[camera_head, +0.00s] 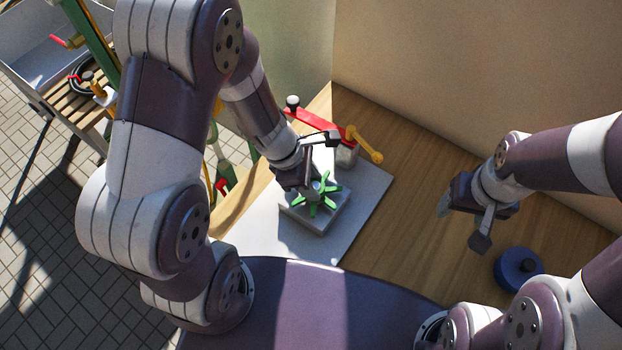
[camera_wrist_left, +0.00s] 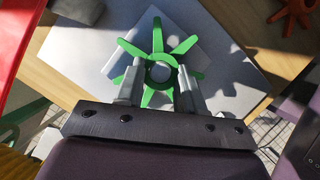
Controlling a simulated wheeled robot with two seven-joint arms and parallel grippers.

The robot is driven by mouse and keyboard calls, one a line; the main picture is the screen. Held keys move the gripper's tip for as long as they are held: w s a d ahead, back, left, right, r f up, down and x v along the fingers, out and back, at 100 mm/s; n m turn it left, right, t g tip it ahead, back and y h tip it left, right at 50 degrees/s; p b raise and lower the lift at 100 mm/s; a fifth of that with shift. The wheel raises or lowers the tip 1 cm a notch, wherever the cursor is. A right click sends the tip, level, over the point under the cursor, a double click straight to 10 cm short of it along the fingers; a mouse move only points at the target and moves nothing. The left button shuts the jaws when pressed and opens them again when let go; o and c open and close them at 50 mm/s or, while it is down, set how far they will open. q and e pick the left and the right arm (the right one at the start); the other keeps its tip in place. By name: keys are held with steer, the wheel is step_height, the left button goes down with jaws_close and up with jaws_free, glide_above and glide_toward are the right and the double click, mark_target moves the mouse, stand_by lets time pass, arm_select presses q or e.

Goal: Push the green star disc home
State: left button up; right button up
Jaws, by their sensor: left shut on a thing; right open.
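The green star disc (camera_head: 327,203) has several pointed arms and a grey hub. In the head view it is at a square grey block (camera_head: 318,222) on a pale mat; I cannot tell how deep it sits. My left gripper (camera_head: 313,189) is above it, pointing down, and hides part of it. In the left wrist view the star disc (camera_wrist_left: 187,45) lies between the fingers of my left gripper (camera_wrist_left: 160,88), which is shut on it. My right gripper (camera_head: 462,226) is open and empty over the wooden table, to the right of the block.
A red bar (camera_head: 308,121) and a yellow handle (camera_head: 364,146) stand behind the block. A blue round disc with a dark knob (camera_head: 512,268) lies at the right. An orange-red piece (camera_wrist_left: 294,14) shows in the left wrist view. The table's middle is clear. A wall rises behind.

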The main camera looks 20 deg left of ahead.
arm_select(q)
steer(key=shift+f+b, duration=0.4)
steer(key=shift+f, duration=0.1)
steer(key=o, duration=1.3)
steer(key=shift+c, duration=0.2)
steer(key=shift+r, duration=0.15)
steer(key=w+p+v, duration=0.1)
steer(key=p+v, duration=0.3)
steer(key=v, duration=0.8)
steer(key=shift+s+a+r, duration=0.15)
steer(key=shift+s+r, duration=0.1)
steer(key=shift+s, duration=0.3)
